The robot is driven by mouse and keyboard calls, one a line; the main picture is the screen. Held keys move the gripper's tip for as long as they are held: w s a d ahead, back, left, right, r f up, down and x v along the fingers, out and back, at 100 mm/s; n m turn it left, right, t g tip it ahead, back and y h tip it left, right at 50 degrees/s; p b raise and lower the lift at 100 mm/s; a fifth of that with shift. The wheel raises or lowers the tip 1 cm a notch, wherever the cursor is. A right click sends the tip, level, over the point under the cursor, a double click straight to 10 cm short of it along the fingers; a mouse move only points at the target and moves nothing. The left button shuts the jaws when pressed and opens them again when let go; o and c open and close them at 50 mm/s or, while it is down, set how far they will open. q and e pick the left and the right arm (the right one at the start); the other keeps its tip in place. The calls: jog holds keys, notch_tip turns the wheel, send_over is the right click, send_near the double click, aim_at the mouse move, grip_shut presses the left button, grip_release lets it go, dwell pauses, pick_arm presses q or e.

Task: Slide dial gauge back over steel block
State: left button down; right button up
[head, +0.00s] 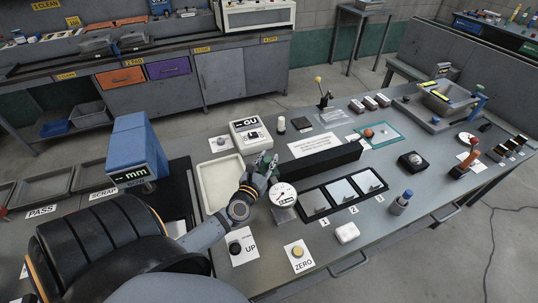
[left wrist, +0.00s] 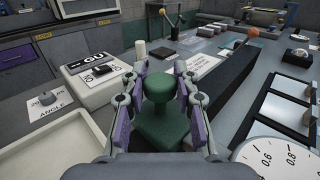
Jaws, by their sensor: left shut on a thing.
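The dial gauge (head: 283,194) has a round white face and stands on the bench beside my left gripper. Part of its face, marked 0.6 and 0.8, shows at the lower right of the left wrist view (left wrist: 280,152). My left gripper (head: 263,165) is shut on a green knobbed handle (left wrist: 160,115), which sits between its purple-padded fingers. A black frame (head: 330,207) right of the gauge holds three pale plates labelled 1, 2 and 3. I cannot tell which piece is the steel block. My right gripper is not in view.
A long black bar (head: 325,162) lies just behind the frame. A cream tray (head: 205,190) and a blue "mm" readout (head: 135,150) stand left. A GU box (head: 250,133) is behind the gripper. UP and ZERO buttons (head: 298,252) are in front. Bench right of the frame has some clear room.

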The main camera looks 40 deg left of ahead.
pick_arm(q)
jog(key=c, duration=1.4)
grip_release()
jog(key=shift+s+f, duration=0.1)
jog(key=shift+f, duration=0.05)
jog(key=o, duration=0.4)
jog(key=shift+s+a, duration=0.15)
jog(key=shift+s, duration=0.15)
jog(key=shift+v, duration=5.85)
